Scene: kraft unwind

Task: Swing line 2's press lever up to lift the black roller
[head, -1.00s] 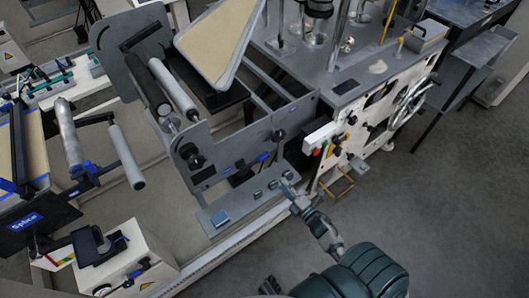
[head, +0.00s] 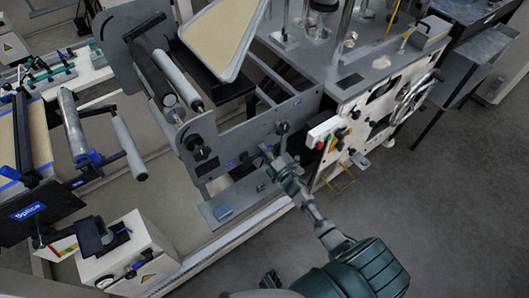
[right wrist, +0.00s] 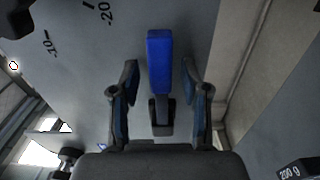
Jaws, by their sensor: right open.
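The press lever shows in the right wrist view as a blue grip (right wrist: 160,62) on a dark stem, in front of a grey plate. My right gripper (right wrist: 158,82) is open, with one finger on each side of the lever and a gap to both. In the head view my right gripper (head: 268,156) is at the grey side plate (head: 235,150) of the unwind stand and largely hides the lever. The black roller (head: 152,78) lies at the upper left of this stand, beside a grey roller (head: 178,80). My left gripper is not recognisable in view.
A black knob (head: 198,148) sticks out of the side plate. A control box with red and green buttons (head: 322,136) is just right of my gripper. A splice table (head: 38,212) stands at left.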

